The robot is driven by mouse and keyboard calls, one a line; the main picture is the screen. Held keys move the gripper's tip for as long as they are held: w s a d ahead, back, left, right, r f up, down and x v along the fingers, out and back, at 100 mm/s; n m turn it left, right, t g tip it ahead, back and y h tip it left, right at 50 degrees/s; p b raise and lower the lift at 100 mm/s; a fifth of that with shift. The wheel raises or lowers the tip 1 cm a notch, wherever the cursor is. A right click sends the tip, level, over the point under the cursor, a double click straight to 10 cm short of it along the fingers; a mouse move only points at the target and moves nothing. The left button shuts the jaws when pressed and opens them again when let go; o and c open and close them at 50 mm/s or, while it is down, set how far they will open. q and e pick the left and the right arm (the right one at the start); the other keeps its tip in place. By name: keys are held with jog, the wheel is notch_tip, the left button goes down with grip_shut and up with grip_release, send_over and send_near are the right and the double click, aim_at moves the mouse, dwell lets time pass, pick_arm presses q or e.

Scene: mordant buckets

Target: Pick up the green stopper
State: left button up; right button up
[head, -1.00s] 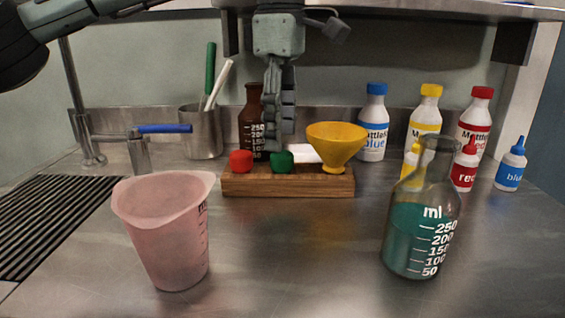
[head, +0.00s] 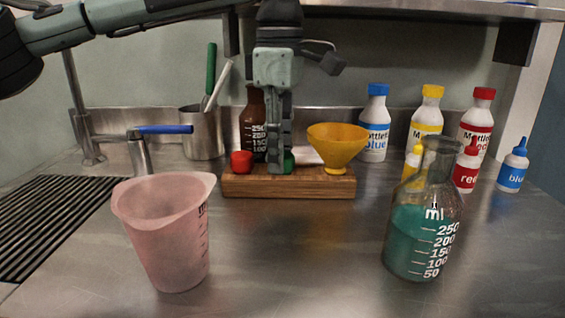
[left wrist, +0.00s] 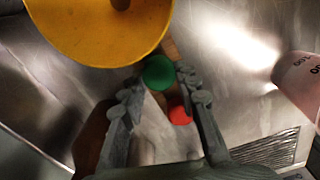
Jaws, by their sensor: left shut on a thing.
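The green stopper (head: 288,162) sits on the wooden block (head: 240,186), between the red stopper (head: 241,162) and the yellow funnel (head: 337,144). My left gripper (head: 276,164) comes down from above, its fingers shut on the green stopper and hiding most of it. Whether the stopper still touches the block is hard to tell. My right gripper is not in view.
A brown bottle (head: 252,122) stands close behind the block. A pink beaker (head: 166,230) and a flask of teal liquid (head: 421,225) stand in front. Several dye bottles line the back right. A steel cup (head: 203,133) holds tools. The front middle counter is clear.

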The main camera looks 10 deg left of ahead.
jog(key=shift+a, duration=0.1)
pick_arm(q)
jog(key=shift+r, duration=0.6)
notch_tip(320, 180, up, 17)
jog(key=p, duration=0.3)
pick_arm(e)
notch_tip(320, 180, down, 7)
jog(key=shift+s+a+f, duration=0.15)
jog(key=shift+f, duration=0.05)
pick_arm(q)
jog(key=shift+f, duration=0.1)
jog(key=shift+r+p, duration=1.05)
jog(key=shift+r, duration=1.45)
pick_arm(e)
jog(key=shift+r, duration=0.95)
